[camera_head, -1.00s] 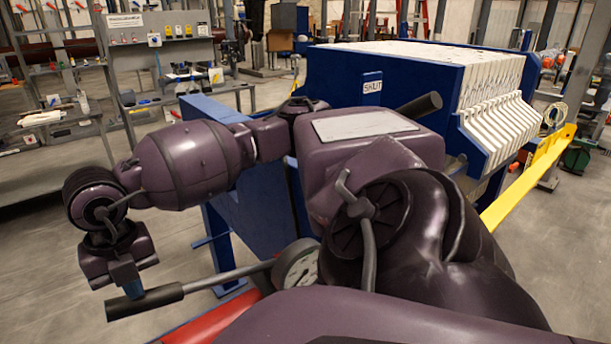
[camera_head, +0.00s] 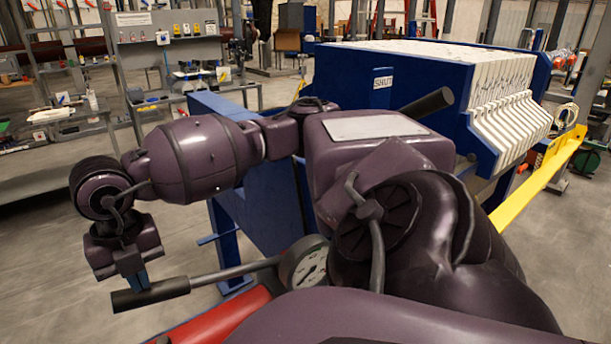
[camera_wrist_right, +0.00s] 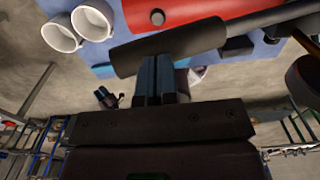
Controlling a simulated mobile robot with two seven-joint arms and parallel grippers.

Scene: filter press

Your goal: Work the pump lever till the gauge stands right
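The pump lever is a grey rod (camera_head: 235,270) with a black grip (camera_head: 150,295) on its left end, sloping slightly down to the left. My right gripper (camera_head: 138,281) is at the grip from above, its fingertips against it. In the right wrist view its two blue fingers (camera_wrist_right: 158,80) are side by side with no gap, and they meet the edge of the black grip (camera_wrist_right: 170,47) without straddling it. The round pressure gauge (camera_head: 311,268) has a white dial, partly covered by my arm; its needle is too small to read. My left gripper is not in view.
The red pump body (camera_head: 215,318) lies below the lever. A blue filter press (camera_head: 385,75) with white plates (camera_head: 510,110) stands behind my arm. A yellow rail (camera_head: 535,185) runs along its right. A shelf bench (camera_head: 50,165) stands at the left; floor between is clear.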

